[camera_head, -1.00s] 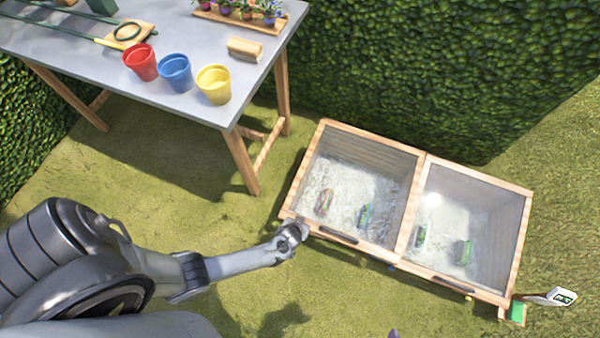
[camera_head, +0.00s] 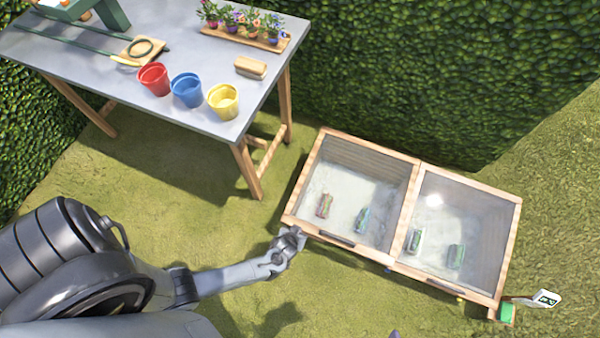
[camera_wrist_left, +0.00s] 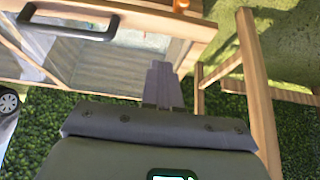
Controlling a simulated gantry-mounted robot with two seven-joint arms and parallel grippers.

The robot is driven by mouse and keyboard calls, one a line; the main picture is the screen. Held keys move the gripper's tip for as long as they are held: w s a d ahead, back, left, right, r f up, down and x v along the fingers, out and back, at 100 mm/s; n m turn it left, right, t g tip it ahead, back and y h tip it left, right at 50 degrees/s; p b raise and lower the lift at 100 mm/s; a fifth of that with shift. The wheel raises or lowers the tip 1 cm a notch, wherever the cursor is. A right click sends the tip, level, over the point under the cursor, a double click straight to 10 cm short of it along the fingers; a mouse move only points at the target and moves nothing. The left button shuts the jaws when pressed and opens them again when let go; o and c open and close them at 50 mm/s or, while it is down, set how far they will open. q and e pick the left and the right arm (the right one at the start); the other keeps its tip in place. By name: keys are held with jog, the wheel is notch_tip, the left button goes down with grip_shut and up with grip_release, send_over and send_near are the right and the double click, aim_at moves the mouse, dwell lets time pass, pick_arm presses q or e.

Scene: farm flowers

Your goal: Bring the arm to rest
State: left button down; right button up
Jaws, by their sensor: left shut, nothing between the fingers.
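My left arm comes in from the lower left in the head view. Its gripper (camera_head: 290,240) is just off the near left corner of the wooden cold frame (camera_head: 405,210), over the grass. In the left wrist view the gripper's fingers (camera_wrist_left: 163,85) are together with nothing between them. The cold frame's lids are down, and a dark handle (camera_wrist_left: 70,22) shows in the wrist view. I cannot tell whether the gripper touches the frame. My right gripper is not in view.
A grey table (camera_head: 120,75) at upper left holds red (camera_head: 153,79), blue (camera_head: 187,90) and yellow (camera_head: 223,101) pots and a flower tray (camera_head: 245,38). Several small packets lie inside the cold frame. A hedge (camera_head: 440,60) stands behind. Open grass (camera_head: 200,220) lies between table and arm.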

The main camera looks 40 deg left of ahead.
pick_arm(q)
jog(key=s+r+p, duration=0.2)
jog(key=s+r, duration=0.1)
jog(key=s, duration=0.3)
jog(key=w+a+r+m+h, duration=0.1)
jog(key=w+r, duration=0.1)
jog(key=r, duration=0.7)
jog(key=w+a+r+h, duration=0.1)
jog(key=w+r, duration=0.2)
jog(key=r, duration=0.6)
jog(key=s+r+m+g+p, duration=0.1)
jog(key=s+r+m+p, duration=0.1)
jog(key=r+p, duration=1.7)
jog(key=s+r+m+g+p, duration=0.1)
jog(key=s+r+m+p, duration=0.2)
jog(key=r+p, duration=1.6)
notch_tip(320, 180, up, 17)
jog(key=shift+s+d+h, duration=0.25)
jog(key=shift+d+h, duration=0.05)
jog(key=shift+d, duration=0.15)
